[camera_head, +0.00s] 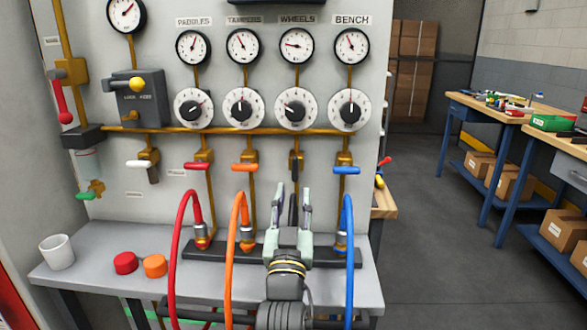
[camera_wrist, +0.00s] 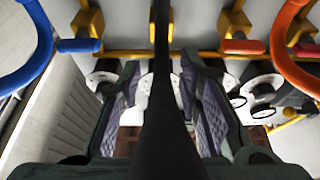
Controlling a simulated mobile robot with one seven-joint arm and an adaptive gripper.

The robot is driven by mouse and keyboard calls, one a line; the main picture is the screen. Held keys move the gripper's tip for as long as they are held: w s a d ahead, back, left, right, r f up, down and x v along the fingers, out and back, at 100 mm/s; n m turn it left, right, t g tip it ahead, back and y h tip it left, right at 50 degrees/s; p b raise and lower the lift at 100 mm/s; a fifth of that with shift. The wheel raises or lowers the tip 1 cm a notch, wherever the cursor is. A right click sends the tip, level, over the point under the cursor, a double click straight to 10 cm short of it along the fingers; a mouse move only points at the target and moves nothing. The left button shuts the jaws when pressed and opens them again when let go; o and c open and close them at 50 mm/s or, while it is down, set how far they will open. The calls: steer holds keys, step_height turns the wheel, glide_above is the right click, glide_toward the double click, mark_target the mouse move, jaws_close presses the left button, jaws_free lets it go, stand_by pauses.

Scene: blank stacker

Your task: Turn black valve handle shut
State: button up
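The black valve handle (camera_head: 296,166) is on the pipe under the WHEELS dial in the head view. It looks upright along the pipe, while the red (camera_head: 195,166), orange (camera_head: 245,167) and blue (camera_head: 347,170) handles lie crosswise. My gripper (camera_head: 293,190) is below and in front of it, fingers pointing up, open and apart. A black hose (camera_head: 293,212) shows between the fingers. In the wrist view the black hose (camera_wrist: 161,90) runs down the middle between my gripper's fingers (camera_wrist: 160,70) and hides the black handle. Nothing is visibly gripped.
The red hose (camera_head: 180,230), orange hose (camera_head: 233,220) and blue hose (camera_head: 350,225) arch beside my arm. A white cup (camera_head: 57,251) and red (camera_head: 125,263) and orange (camera_head: 155,265) caps are on the grey ledge (camera_head: 90,285). Open floor is at right.

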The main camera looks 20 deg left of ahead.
mark_target(295, 170)
steer(key=p+x, duration=0.2)
steer(key=x, duration=0.6)
steer(key=shift+r, duration=0.1)
jaws_close()
